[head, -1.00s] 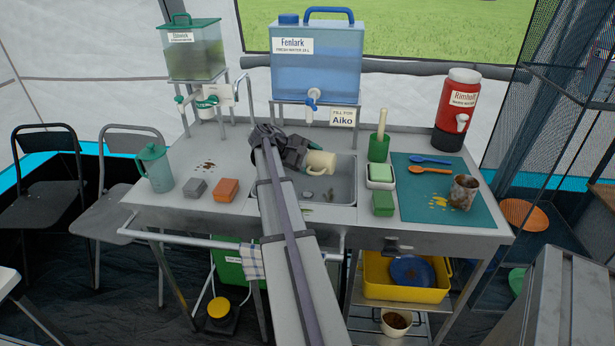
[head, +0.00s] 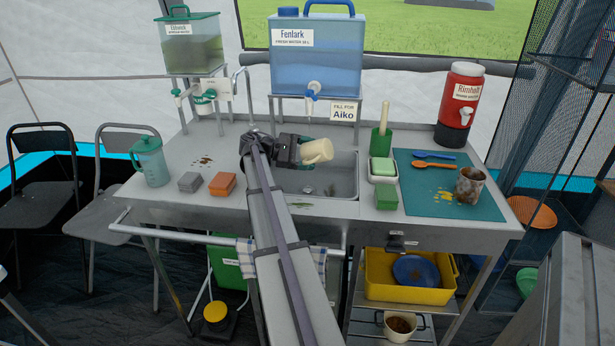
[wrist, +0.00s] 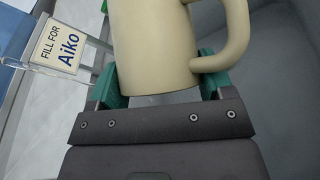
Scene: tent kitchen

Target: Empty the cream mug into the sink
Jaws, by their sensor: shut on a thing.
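The cream mug (head: 317,151) is held by my gripper (head: 302,152) over the back part of the metal sink (head: 338,187). In the head view the mug is tilted, close to lying on its side. In the wrist view the mug (wrist: 155,45) sits between the green finger pads (wrist: 160,88), with its handle on the right. My gripper is shut on the mug's body. The mug's inside is hidden, and no stream of liquid shows. Some dark bits lie in the sink basin.
The blue Fenlark water tank (head: 316,55) with its tap stands behind the sink. A green brush holder (head: 381,140) and a soap dish (head: 383,171) stand right of the sink. A stained mug (head: 470,185) is on the teal mat (head: 425,203). Sponges (head: 222,184) lie at left.

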